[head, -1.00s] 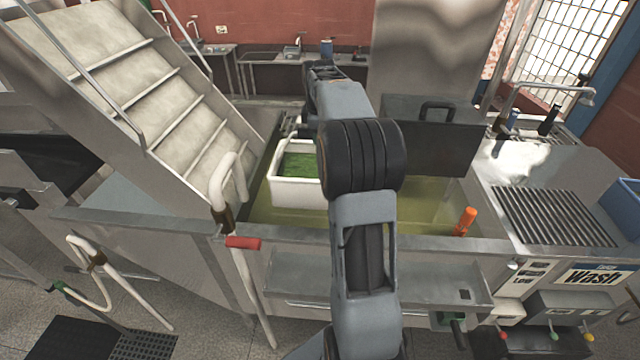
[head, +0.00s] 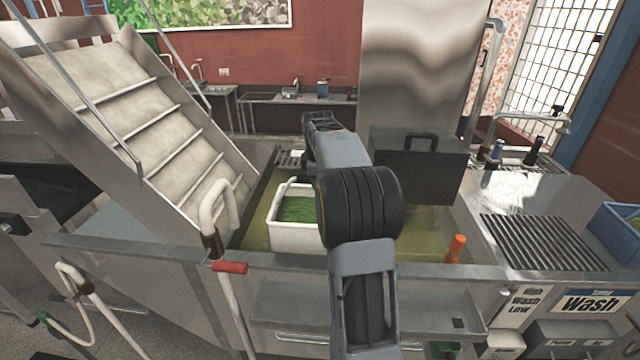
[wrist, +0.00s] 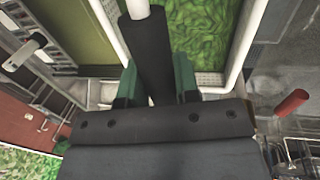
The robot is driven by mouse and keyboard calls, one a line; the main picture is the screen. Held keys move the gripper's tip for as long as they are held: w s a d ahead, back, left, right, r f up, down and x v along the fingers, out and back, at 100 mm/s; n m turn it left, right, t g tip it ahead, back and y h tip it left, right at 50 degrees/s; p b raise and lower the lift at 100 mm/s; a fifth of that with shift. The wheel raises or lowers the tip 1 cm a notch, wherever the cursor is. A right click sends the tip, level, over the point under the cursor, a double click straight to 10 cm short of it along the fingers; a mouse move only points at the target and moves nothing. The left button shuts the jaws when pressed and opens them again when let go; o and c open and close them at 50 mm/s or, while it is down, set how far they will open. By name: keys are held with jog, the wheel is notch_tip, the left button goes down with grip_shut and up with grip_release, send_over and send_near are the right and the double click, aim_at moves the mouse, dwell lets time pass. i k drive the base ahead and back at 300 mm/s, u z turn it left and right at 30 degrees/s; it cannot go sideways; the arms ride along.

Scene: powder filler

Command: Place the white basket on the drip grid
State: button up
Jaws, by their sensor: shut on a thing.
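The white basket (head: 297,238) holds green leafy stuff and is over or in the tank in the head view, left of my arm; I cannot tell whether it touches the liquid. In the wrist view its white rim (wrist: 241,45) runs around the greens. My gripper (wrist: 158,82) has its green fingers shut on the dark sleeve of the basket's white handle. In the head view my arm hides the gripper and part of the basket. The drip grid (head: 545,243), dark and slatted, lies bare on the counter right of the tank.
The tank's front wall (head: 290,262) stands between me and the basket. An orange piece (head: 456,248) rises near its right end. A dark panel with a handle (head: 425,165) stands behind.

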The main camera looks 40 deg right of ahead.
aim_at(542, 252)
jog(key=k, duration=1.25)
